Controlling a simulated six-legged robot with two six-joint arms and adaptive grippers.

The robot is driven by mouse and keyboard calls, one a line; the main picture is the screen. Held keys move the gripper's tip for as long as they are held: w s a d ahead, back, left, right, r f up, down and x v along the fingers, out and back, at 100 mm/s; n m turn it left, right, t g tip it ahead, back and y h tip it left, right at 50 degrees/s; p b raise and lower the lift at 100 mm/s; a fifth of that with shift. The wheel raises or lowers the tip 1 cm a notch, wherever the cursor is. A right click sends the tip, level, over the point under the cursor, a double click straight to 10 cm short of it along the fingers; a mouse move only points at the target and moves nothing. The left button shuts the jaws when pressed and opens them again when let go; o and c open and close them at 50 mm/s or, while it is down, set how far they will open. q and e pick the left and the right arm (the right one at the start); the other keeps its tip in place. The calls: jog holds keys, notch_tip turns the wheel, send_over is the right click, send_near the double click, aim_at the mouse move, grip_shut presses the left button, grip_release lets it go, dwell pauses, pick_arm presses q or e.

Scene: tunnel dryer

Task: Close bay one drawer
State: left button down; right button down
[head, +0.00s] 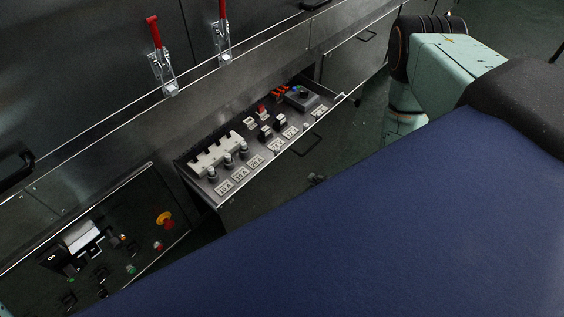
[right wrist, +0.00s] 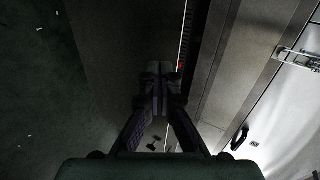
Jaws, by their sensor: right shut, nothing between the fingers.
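A grey metal drawer (head: 255,195) stands pulled out from the cabinet in the middle of the head view. Inside it are white breakers, black knobs, labels and red wires. A dark bar handle (head: 308,145) is on its front. My right arm comes in at the upper right of the head view, near the drawer's right end, and its fingertips cannot be made out there. In the right wrist view my right gripper (right wrist: 158,78) is shut and empty, its fingertips against a dark panel in the picture. Whether they touch it I cannot tell. My left gripper is not in view.
A control panel (head: 115,250) with a red-and-yellow button is at lower left. Red-handled toggle clamps (head: 162,60) stand on the cabinet above the drawer. Another closed drawer (head: 350,60) is beyond it. A large blue surface covers the lower right of the head view.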

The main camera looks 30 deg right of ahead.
jog(key=b, duration=0.3)
send_near(274, 162)
notch_tip(274, 162, down, 4)
jog(key=w, duration=0.2)
jog(key=w+a+b, duration=0.1)
jog(key=w, duration=0.1)
jog(key=shift+w+r, duration=0.15)
jog(key=shift+w+a, duration=0.1)
jog(key=shift+w, duration=0.4)
